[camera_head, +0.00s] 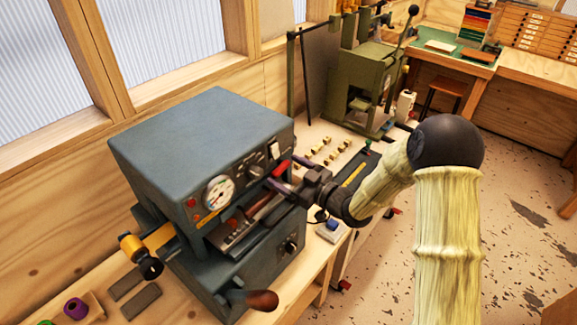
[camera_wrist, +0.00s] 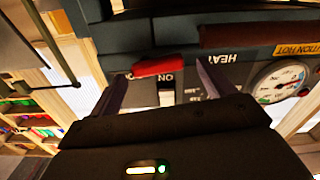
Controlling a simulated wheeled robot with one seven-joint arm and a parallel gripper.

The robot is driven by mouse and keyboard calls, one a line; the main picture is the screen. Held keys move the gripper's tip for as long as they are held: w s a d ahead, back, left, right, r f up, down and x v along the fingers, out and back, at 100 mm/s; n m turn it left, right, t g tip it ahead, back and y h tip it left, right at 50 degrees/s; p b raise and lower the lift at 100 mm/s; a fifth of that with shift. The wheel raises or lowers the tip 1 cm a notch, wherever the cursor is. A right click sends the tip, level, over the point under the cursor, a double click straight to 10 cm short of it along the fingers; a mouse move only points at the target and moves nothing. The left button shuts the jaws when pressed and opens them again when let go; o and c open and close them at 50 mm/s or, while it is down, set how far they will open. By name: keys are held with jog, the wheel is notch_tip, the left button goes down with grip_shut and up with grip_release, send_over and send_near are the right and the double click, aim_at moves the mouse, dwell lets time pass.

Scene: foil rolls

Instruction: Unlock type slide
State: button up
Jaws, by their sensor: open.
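The grey-blue foil machine (camera_head: 190,140) stands on the bench at centre left. Its front has a red lever (camera_head: 281,168), which also shows in the wrist view (camera_wrist: 160,67). A long metal slide (camera_head: 238,228), seemingly the type slide, sits in the slot on the machine's front. My gripper (camera_head: 288,178) is at the right end of this front, close to the red lever. In the wrist view its two open fingers (camera_wrist: 162,75) stand on either side of the lever, with nothing held. I cannot tell whether either finger touches the lever.
A white switch (camera_wrist: 166,94) marked ON and a gauge (camera_head: 219,192) are close by on the panel. A green press (camera_head: 365,85) stands behind, with small brass pieces (camera_head: 325,152) on the bench.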

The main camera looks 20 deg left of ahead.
jog(key=shift+x, duration=0.75)
jog(key=c, duration=1)
jog(key=shift+f+b, duration=0.1)
jog(key=shift+b, duration=0.2)
jog(key=shift+m+b, duration=0.3)
jog(key=shift+m, duration=0.5)
